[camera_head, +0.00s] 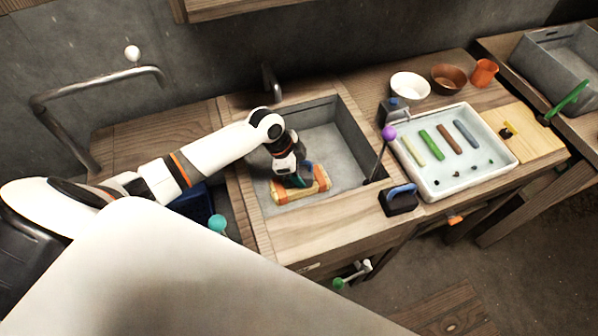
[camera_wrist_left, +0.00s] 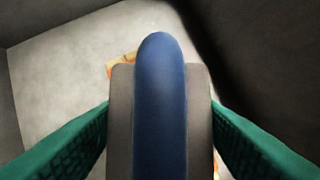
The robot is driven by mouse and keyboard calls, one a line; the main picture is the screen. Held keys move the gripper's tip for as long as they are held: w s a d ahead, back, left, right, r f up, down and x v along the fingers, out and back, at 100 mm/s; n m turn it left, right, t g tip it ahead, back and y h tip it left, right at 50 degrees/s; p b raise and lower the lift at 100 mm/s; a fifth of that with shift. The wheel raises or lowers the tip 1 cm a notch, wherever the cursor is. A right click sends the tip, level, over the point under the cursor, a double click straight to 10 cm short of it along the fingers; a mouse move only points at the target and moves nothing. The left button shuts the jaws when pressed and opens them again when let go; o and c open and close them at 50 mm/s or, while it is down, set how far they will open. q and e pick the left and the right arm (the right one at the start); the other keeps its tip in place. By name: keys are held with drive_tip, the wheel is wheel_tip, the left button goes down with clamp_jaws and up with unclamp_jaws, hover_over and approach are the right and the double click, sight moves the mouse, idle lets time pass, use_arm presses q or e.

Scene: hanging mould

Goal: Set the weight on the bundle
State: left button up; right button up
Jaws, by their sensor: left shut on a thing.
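A pale yellow bundle with orange bands (camera_head: 290,194) lies in the grey sink basin (camera_head: 345,150). My left gripper (camera_head: 291,180) is over the bundle, pointing down into the basin. It is shut on a weight with a blue handle (camera_head: 308,167). In the left wrist view the weight's rounded blue handle (camera_wrist_left: 160,85) and grey body lie between the green fingers. A small orange and yellow part of the bundle (camera_wrist_left: 121,63) shows beyond the weight. The weight hides most of the bundle there. I cannot tell whether the weight touches the bundle. My right gripper is not in view.
A dark block with a blue handle (camera_head: 400,200) stands on the counter right of the basin. A white tray (camera_head: 430,187) with several coloured bars lies further right. Bowls (camera_head: 410,86) and an orange cup (camera_head: 484,72) stand behind it. A purple-knobbed lever (camera_head: 388,134) rises by the basin's right edge.

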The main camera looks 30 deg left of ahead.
use_arm(q)
drive_tip(key=shift+f, duration=0.75)
drive_tip(key=shift+f, duration=0.15)
drive_tip(key=o, duration=1.4)
drive_tip(key=shift+c, duration=0.2)
drive_tip(key=v, duration=1.2)
